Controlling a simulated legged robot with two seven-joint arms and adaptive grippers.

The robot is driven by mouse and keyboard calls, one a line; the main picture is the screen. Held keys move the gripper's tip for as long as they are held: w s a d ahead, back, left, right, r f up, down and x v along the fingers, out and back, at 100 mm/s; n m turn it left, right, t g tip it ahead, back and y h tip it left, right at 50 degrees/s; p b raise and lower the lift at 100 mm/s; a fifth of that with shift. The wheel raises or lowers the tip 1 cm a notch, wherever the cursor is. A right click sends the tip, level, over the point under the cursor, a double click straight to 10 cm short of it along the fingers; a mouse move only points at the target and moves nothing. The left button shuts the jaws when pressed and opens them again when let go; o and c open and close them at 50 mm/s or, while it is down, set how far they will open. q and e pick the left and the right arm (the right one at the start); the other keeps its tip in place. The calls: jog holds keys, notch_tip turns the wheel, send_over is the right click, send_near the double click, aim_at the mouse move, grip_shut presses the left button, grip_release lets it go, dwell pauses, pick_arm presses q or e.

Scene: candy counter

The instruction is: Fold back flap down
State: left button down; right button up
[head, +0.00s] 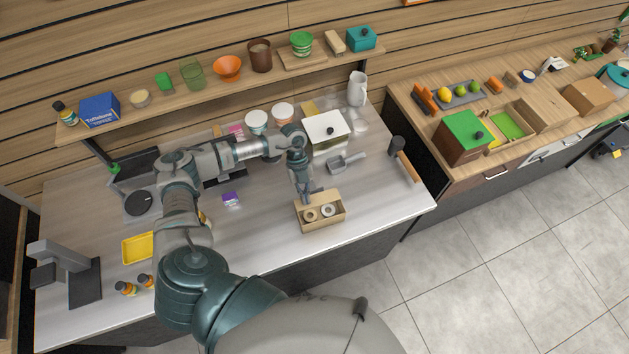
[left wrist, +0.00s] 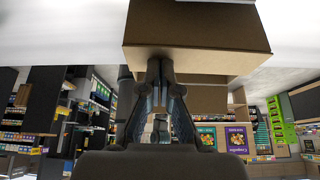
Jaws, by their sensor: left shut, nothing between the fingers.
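A small open cardboard box (head: 321,223) stands on the counter in the head view, with two round ring-like items (head: 319,213) inside. My left gripper (head: 309,195) is shut and empty, pointing down at the box's back edge. In the left wrist view the box (left wrist: 197,25) fills the top, and my left fingertips (left wrist: 160,66) are close together at its cardboard. A cardboard panel (left wrist: 203,98) shows behind the fingers. The gripper partly covers the back flap in the head view, so its exact angle and any contact are unclear. My right gripper is not in view.
The counter (head: 382,203) right of the box is clear.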

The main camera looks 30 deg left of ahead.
pick_arm(q)
jog(key=v, duration=0.6)
jog(key=shift+s+d+r, duration=0.15)
jog(key=shift+r, duration=0.4)
jog(key=shift+f, duration=0.1)
dwell(0.8)
